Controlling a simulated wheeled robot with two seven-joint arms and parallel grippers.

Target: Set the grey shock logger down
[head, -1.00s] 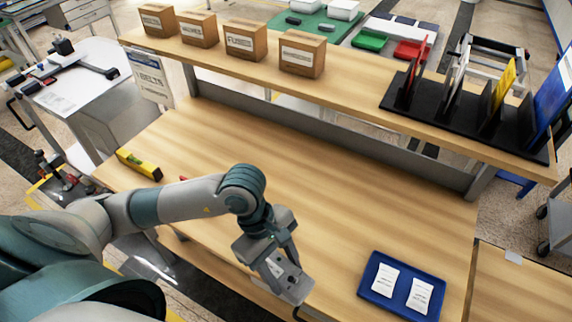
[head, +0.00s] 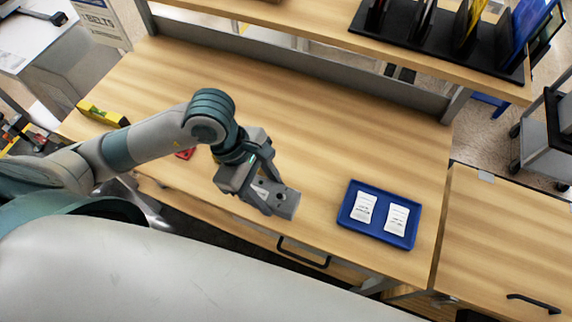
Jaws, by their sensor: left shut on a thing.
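My left gripper (head: 262,192) comes in from the left over the front part of the wooden workbench (head: 290,110). It is shut on the grey shock logger (head: 284,204), a small grey block with dark spots on its face. The logger shows at the gripper's tip, left of the blue tray and apart from it. Whether the logger touches the bench top cannot be told from this view. The fingers partly hide the logger. My right gripper is not in view.
A blue tray (head: 348,215) with two white labelled packets (head: 363,207) lies at the bench's front right. A yellow level (head: 103,114) and a red item (head: 186,154) lie at the left. A raised shelf (head: 310,25) with a black rack (head: 430,48) runs along the back. The bench middle is clear.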

